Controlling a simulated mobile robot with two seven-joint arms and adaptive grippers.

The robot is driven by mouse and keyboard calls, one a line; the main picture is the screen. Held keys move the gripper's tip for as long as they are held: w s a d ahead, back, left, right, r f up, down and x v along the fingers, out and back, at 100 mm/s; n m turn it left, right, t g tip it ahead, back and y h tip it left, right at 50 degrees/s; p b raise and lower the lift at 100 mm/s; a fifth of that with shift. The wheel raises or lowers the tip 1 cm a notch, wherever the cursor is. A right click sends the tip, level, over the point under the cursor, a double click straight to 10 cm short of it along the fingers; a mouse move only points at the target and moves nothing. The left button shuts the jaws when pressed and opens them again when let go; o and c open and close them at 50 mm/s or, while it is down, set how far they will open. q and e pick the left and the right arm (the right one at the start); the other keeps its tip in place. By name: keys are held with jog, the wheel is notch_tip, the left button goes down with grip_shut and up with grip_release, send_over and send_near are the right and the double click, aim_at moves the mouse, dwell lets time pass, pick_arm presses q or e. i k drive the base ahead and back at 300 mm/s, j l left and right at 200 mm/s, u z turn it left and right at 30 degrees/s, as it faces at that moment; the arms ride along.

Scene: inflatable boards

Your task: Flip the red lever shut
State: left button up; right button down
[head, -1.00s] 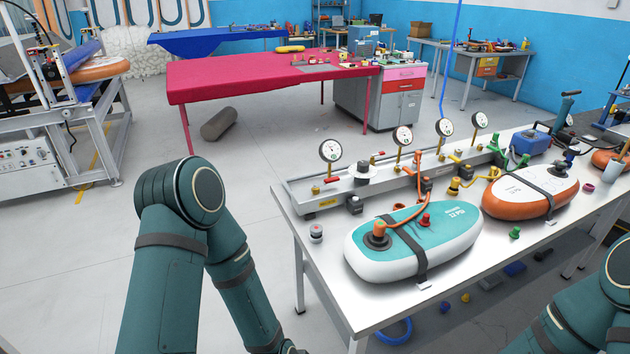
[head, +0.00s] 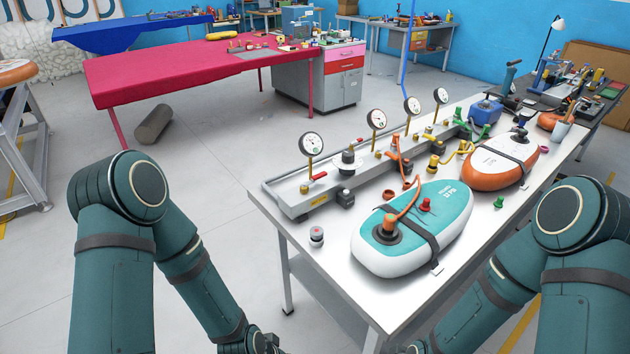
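A small red lever (head: 319,177) sits on the grey manifold rail (head: 285,200) at the near left end, beside the nearest round gauge (head: 311,144). It looks roughly in line with the rail; its exact angle is too small to tell. My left arm comes in at the lower left and my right arm at the lower right. Both run down to the bottom edge, where only wrist parts show. Neither gripper's fingers are in view. Both arms are apart from the lever.
Floor left of the bench is clear.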

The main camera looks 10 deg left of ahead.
aim_at(317, 176)
jog(key=i+j, duration=0.2)
jog(key=j, duration=0.15)
jog(key=i+j, duration=0.4)
jog(key=j, duration=0.25)
